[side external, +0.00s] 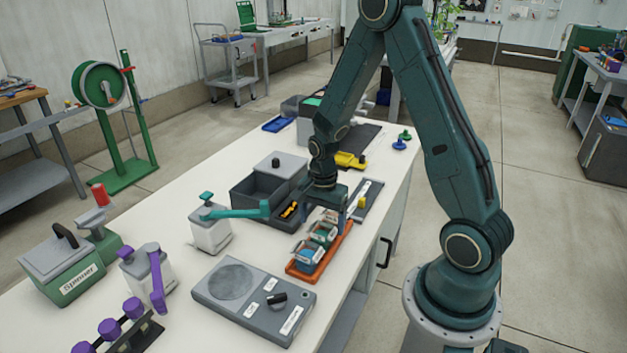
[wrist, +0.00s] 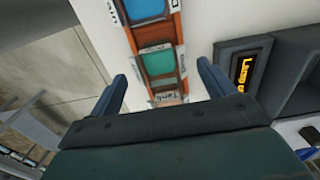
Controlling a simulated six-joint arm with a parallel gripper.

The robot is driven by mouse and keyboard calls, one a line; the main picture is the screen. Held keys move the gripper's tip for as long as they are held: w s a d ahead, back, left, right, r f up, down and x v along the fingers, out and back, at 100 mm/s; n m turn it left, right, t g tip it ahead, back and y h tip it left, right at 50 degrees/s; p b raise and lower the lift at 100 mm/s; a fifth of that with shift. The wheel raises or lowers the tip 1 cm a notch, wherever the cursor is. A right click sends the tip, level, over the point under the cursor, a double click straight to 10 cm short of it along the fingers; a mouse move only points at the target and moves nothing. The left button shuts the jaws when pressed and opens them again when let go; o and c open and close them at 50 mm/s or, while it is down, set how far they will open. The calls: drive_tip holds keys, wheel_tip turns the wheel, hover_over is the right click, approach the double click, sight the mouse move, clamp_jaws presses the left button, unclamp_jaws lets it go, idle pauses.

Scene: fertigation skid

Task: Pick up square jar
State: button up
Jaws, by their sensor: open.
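An orange rack (side external: 297,270) on the white table holds a row of squarish containers. The nearest has a blue top (side external: 311,254), and behind it is one with a green top (side external: 322,233). A third container at the far end is partly hidden by my gripper. No label I can read names a square jar. My gripper (side external: 325,208) is open and points down over the far end of the rack. In the wrist view, the green top (wrist: 157,62) shows between the two fingers, with the blue top (wrist: 145,8) beyond. My fingers appear empty.
A dark divided bin (side external: 256,192) stands left of the gripper, close to it. A dark tray (side external: 368,195) lies right of the gripper.

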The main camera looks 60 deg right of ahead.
drive_tip(key=shift+f, duration=1.45)
drive_tip(key=c, duration=0.9)
